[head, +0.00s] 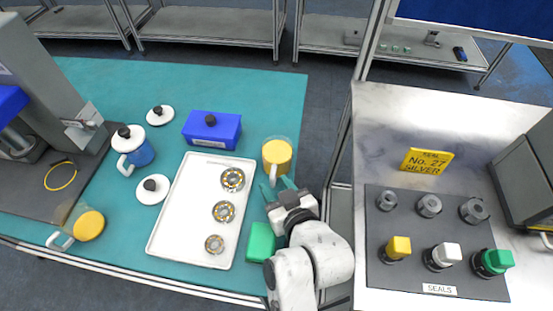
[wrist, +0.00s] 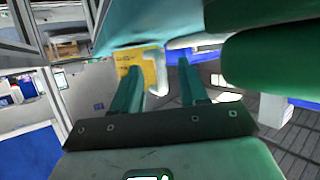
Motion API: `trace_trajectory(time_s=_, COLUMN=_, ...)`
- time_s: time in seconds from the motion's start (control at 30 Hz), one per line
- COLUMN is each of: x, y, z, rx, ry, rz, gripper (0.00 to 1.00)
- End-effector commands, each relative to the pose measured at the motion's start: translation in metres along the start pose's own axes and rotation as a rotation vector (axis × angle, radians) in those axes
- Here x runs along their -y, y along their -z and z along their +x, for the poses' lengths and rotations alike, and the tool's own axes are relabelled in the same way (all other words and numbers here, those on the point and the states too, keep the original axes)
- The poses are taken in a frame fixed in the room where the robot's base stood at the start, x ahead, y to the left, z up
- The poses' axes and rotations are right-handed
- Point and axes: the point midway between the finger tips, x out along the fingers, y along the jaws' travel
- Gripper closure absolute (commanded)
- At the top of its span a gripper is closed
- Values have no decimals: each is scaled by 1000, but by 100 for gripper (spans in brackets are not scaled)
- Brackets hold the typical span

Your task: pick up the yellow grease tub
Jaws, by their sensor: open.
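A yellow tub (head: 277,152) with a pale handle stands near the right edge of the teal table in the head view. It also shows in the wrist view, where the yellow tub (wrist: 127,62) lies ahead of the fingers, partly hidden by the left one, with its white handle between them. My gripper (head: 277,187) is open and empty, just on the near side of the tub. Its two green fingers show in the wrist view (wrist: 158,78). A second yellow-topped tub (head: 89,226) with a handle is at the front left, seemingly lying tilted.
A green block (head: 260,242) is close beside my gripper. A white tray (head: 164,241) with bearings is to the left, and a blue box (head: 211,129) is behind it. The table's right edge is close, with a gap before the seals bench (head: 380,105).

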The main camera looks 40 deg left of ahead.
Motion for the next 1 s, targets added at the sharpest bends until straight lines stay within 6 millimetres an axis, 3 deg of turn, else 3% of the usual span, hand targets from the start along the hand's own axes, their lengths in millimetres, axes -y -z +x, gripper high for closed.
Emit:
trace_trajectory(time_s=0.27, x=0, y=0, z=3, rx=0, ry=-1, rz=0, gripper=57)
trace_trajectory(time_s=0.7, x=0, y=0, z=3, rx=0, ry=-1, rz=0, gripper=98)
trace_trajectory(time_s=1.0, x=0, y=0, z=3, rx=0, ry=-1, rz=1, gripper=100)
